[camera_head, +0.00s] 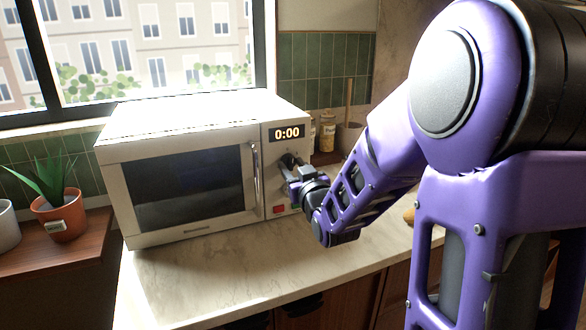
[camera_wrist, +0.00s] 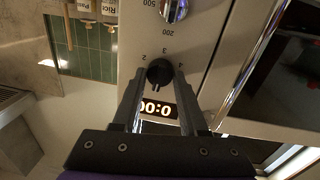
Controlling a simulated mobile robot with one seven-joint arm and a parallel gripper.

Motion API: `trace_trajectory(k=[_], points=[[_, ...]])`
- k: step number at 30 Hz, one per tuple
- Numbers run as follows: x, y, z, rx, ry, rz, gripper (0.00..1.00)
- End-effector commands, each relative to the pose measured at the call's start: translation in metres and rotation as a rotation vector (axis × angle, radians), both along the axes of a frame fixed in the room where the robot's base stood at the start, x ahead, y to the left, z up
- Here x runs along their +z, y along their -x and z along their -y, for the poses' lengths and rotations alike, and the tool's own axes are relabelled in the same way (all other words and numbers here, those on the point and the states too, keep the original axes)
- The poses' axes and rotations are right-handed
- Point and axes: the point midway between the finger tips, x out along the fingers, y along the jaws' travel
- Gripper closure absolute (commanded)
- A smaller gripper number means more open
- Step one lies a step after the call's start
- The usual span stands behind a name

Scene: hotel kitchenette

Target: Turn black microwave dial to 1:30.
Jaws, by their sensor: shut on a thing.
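The white microwave (camera_head: 118,155) stands on the counter under the window. Its display (camera_head: 287,133) reads 0:00 and also shows upside down in the wrist view (camera_wrist: 158,109). The black dial (camera_wrist: 159,70) sits on the control panel, with printed numbers such as 2, 3 and 4 around it. My gripper (camera_wrist: 160,78) is shut on the black dial, one finger on each side. In the head view my gripper (camera_head: 289,170) is at the panel below the display and largely hides the dial.
A silver knob (camera_wrist: 174,9) marked 200 and 500 is on the same panel. A red button (camera_head: 279,209) is low on the panel. The door handle (camera_head: 256,175) runs just left of the panel. A potted plant (camera_head: 60,215) stands at left. The front counter (camera_head: 200,285) is clear.

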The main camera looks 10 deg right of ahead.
Motion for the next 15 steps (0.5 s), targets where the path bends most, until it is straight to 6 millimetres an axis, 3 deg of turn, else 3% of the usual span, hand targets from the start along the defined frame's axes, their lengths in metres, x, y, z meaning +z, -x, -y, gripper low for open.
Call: trace_trajectory(k=[15], points=[[0.0017, -0.0004, -0.0001, 0.0, -0.448, -0.087, 1.0]])
